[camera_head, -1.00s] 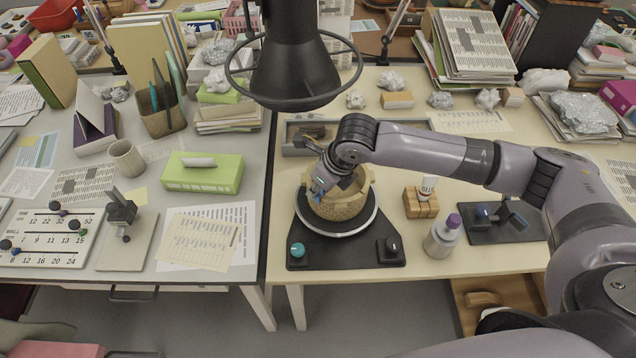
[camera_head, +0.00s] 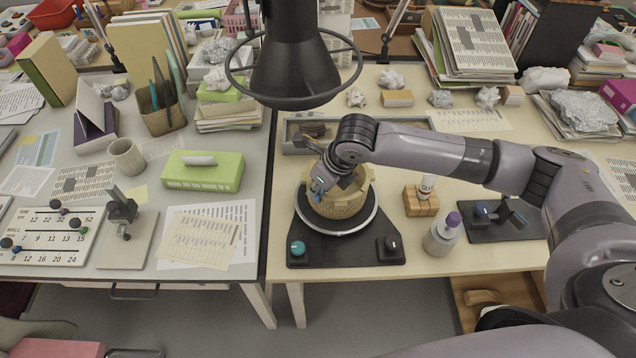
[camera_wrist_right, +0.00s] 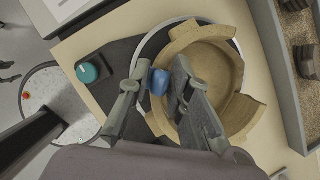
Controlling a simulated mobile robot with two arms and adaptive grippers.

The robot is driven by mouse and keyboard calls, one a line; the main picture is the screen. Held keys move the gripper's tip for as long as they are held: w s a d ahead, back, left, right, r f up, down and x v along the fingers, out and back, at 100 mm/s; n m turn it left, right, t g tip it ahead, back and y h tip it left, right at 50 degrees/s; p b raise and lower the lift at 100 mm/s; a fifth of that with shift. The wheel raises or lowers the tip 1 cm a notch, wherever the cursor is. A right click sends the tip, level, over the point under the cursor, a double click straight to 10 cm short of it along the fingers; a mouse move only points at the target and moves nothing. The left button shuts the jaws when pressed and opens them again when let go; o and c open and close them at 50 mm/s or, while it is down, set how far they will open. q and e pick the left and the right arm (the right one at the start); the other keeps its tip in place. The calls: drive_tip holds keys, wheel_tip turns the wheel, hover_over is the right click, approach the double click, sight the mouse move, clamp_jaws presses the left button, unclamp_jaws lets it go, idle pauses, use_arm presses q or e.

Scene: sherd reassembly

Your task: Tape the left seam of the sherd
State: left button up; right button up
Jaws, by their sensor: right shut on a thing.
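A tan clay pot (camera_head: 345,208) with an uneven, notched rim stands on a round turntable (camera_head: 366,222) on a black base. It also shows from above in the wrist view (camera_wrist_right: 228,62). My right gripper (camera_wrist_right: 160,80) is shut on a small blue piece of tape (camera_wrist_right: 159,82). The tape is at the pot's left wall, and one finger overlaps the pot in the wrist view. I cannot tell whether the tape touches the clay. In the head view the right gripper (camera_head: 322,187) covers part of the pot's left side. The sherd's seams are not clear. My left gripper is not in view.
The base has a teal knob (camera_head: 297,248) and a black knob (camera_head: 391,244). A grey tray (camera_head: 291,146) with dark pieces lies behind the pot. A glue bottle in a wooden block (camera_head: 420,203) and a purple-capped bottle (camera_head: 442,236) stand right. A lamp (camera_head: 295,75) hangs above.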

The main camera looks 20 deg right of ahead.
drive_tip(key=shift+f, duration=0.15)
idle(0.3)
drive_tip(key=o, duration=0.8)
drive_tip(key=v, duration=1.2)
drive_tip(key=shift+d, duration=0.1)
